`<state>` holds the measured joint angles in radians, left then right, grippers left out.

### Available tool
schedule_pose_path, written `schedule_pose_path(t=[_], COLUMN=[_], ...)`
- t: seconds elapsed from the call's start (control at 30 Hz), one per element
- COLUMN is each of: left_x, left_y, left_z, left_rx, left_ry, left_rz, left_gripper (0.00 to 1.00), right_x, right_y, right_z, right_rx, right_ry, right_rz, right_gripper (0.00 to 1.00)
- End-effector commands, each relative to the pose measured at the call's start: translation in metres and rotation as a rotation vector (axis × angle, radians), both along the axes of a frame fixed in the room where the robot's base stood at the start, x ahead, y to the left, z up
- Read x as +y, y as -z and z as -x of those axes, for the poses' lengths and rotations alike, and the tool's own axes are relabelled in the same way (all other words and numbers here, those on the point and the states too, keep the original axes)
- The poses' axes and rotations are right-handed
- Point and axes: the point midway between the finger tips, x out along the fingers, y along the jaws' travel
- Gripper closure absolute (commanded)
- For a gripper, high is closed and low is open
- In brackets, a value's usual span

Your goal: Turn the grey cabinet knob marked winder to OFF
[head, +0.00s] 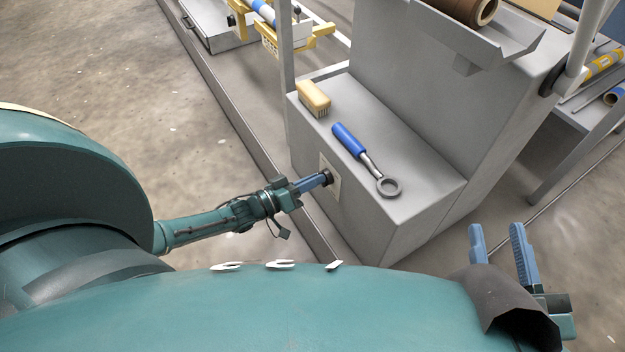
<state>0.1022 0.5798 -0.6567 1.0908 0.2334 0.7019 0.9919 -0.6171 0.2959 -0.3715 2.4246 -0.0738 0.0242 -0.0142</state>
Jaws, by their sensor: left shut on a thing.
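The grey cabinet (392,222) stands in the middle of the head view. On its left-facing side is a pale plate (335,187) with a small dark knob (328,177). My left gripper (324,179) reaches in from the left and is shut on the knob. The fingers hide part of the knob, and I cannot read its marking or position. My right gripper (500,245) is at the lower right, its two blue fingers apart and pointing up, with nothing between them, away from the cabinet.
On the cabinet's ledge lie a yellow brush (313,97) and a blue-handled ring wrench (362,152). A grey tray with a brown roll (470,10) overhangs above. A side table (590,115) with rolls is at the right. Concrete floor is clear at the left.

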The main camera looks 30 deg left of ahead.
Motion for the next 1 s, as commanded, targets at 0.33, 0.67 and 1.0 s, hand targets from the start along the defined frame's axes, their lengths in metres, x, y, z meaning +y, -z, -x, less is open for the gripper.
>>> schedule_pose_path(t=[0.33, 0.67, 1.0], left_x=[0.0011, 0.0012, 0.0011], left_y=[0.0014, 0.0014, 0.0014], left_z=[0.0003, 0.0003, 0.0002], left_rx=[0.069, 0.08, 0.079], left_ry=[0.0, 0.0, 0.0], left_rz=[0.114, 0.133, 0.132], left_gripper=[1.0, 1.0, 0.79], right_x=[-0.0001, 0.0001, 0.0004], right_y=[-0.0024, -0.0023, -0.0016], right_z=[0.0007, 0.0008, 0.0007], right_rx=[-0.004, -0.003, -0.002], right_ry=[-0.002, -0.002, -0.003], right_rz=[-0.005, -0.005, -0.005], right_gripper=[0.64, 0.64, 0.64])
